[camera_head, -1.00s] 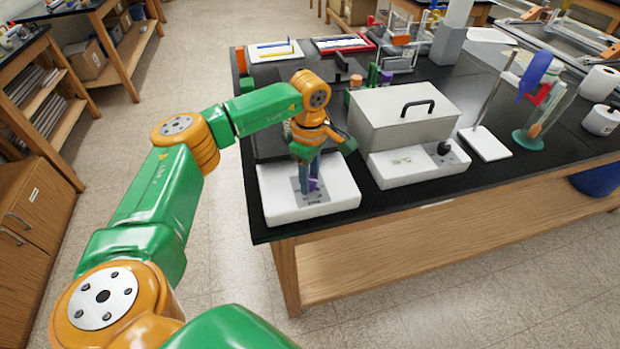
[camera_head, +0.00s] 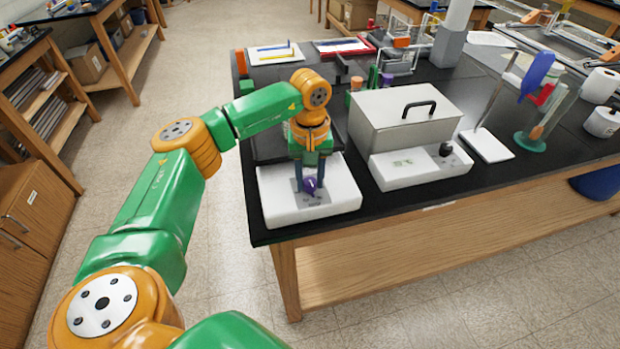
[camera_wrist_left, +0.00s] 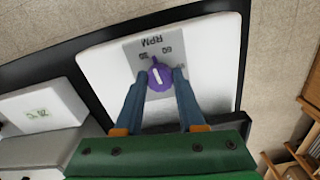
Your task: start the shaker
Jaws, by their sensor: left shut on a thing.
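The shaker (camera_head: 335,203) is a white box with a dark platform behind it, at the black bench's near left corner. Its grey front panel carries a purple knob (camera_head: 310,185). In the left wrist view the purple knob (camera_wrist_left: 160,77) has a white pointer line and sits on a panel marked RPM (camera_wrist_left: 152,45). My left gripper (camera_head: 311,184) points down over the panel. Its two blue fingers are shut on the purple knob, one on each side. My right gripper is not in view.
A grey lidded bath (camera_head: 400,120) with a white base and black knob (camera_head: 445,149) stands just right of the shaker. A stand with a white base (camera_head: 487,146) is farther right. Trays and racks fill the back of the bench.

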